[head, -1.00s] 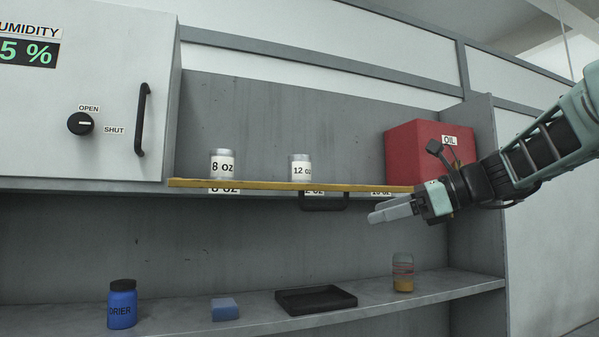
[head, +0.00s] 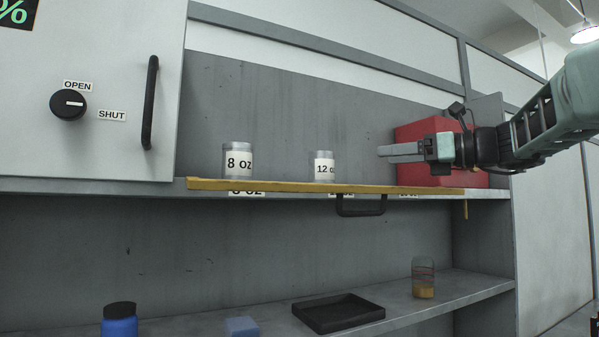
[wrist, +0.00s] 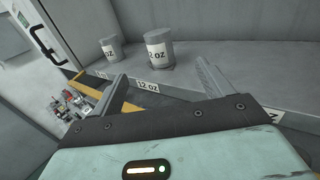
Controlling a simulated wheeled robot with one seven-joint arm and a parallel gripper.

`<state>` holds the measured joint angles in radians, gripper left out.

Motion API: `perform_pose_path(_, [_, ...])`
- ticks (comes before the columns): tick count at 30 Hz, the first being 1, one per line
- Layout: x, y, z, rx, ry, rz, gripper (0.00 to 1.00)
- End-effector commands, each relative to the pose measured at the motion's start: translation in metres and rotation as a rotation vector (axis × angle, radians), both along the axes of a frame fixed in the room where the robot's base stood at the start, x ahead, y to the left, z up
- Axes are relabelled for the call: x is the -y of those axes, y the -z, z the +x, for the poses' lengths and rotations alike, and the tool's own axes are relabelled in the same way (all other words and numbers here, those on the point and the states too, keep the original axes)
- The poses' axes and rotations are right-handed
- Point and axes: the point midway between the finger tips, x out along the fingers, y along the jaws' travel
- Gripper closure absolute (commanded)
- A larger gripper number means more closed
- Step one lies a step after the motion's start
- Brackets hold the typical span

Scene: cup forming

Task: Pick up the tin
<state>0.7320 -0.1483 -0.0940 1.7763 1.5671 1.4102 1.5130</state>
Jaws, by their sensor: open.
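Two grey tins with white labels stand upright on the upper shelf. The 8 oz tin (head: 238,161) is on the left, and the 12 oz tin (head: 324,167) is to its right. My gripper (head: 381,152) is raised to the right of the 12 oz tin, apart from it. It is open and empty. In the wrist view, the 12 oz tin (wrist: 159,50) shows beyond and between the spread fingers of my gripper (wrist: 160,76). The 8 oz tin (wrist: 110,48) shows behind it to the left.
A yellow strip (head: 270,186) runs along the shelf's front edge, with a black handle (head: 361,206) below. A red box (head: 415,133) stands behind my gripper. The lower shelf holds a blue jar (head: 120,325), blue block (head: 241,327), black tray (head: 338,313) and amber-filled jar (head: 423,278).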

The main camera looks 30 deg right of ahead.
Motion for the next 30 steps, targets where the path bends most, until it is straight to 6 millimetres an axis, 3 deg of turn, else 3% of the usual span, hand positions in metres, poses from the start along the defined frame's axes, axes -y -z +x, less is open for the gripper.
perform_pose_path(5, [-0.006, -0.002, 0.009, -0.001, -0.002, -0.001, 0.21])
perform_pose_path(21, [-0.062, -0.002, 0.093, -0.001, -0.003, 0.0, 0.21])
perform_pose_path(30, [-0.076, -0.001, 0.112, -0.003, -0.002, 0.001, 0.21])
